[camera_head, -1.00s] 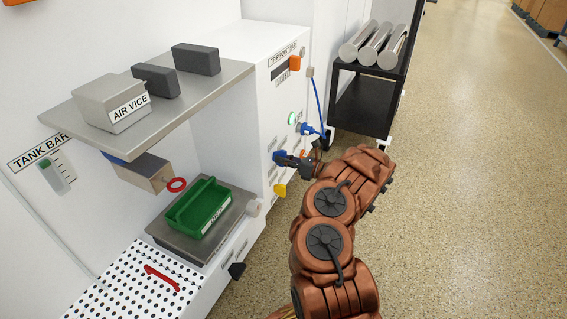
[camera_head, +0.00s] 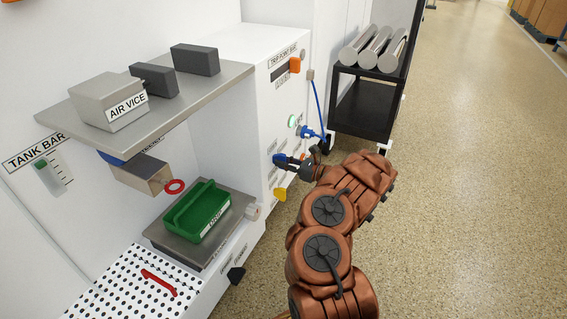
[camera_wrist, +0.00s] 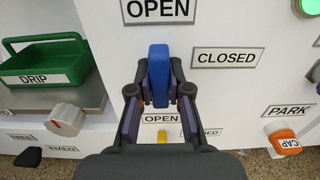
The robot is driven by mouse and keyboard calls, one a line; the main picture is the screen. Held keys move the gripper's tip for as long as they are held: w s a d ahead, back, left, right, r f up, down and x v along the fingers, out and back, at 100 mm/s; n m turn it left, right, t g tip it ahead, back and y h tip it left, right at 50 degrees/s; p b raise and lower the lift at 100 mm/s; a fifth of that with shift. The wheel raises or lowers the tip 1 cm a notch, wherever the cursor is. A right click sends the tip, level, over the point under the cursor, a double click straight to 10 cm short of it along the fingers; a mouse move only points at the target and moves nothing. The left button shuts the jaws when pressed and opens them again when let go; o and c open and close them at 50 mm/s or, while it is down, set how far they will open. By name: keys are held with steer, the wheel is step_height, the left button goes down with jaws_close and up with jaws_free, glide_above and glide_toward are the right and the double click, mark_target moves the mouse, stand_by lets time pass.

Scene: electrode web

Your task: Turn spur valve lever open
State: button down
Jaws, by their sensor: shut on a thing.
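A blue lever (camera_wrist: 158,76) stands upright in the wrist view, on the white panel, pointing at the upper OPEN label (camera_wrist: 158,9). A CLOSED label (camera_wrist: 227,57) is to its right. My gripper (camera_wrist: 159,95) has a finger on each side of the lever and is shut on it. In the head view the blue lever (camera_head: 280,160) is on the panel's right face, with my gripper (camera_head: 296,163) at it. The lever's pivot is hidden, and its own name label cannot be read.
A yellow lever (camera_head: 280,194) sits just below. A blue fitting with a hose (camera_head: 310,133) and a lit green button (camera_head: 293,121) are above. A green drip tray (camera_head: 197,212) stands left. A black cart (camera_head: 362,103) with metal cylinders is behind; open floor lies right.

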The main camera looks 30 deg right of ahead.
steer(key=c, duration=1.1)
jaws_free()
steer(key=shift+r, duration=0.1)
steer(key=shift+s, duration=0.1)
steer(key=v, duration=1.2)
